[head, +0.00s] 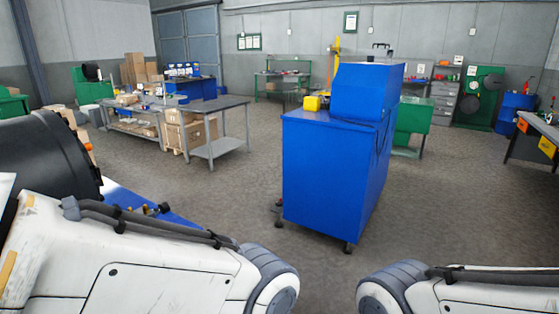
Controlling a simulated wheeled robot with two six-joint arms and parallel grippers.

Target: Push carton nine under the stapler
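I cannot pick out carton nine. Several brown cartons (190,131) are stacked at the grey tables on the left, and more cardboard boxes (138,68) stand at the back left; no numbers are legible on them. I cannot identify a stapler in this view. White arm links of mine fill the bottom left and bottom right corners. Neither of my grippers is in view.
A blue wheeled cabinet (324,177) with a yellow object (312,103) on top stands ahead, right of centre. A grey table (212,105) stands at left. A workbench (541,129) is at the right edge. Open floor (235,190) lies between the table and cabinet.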

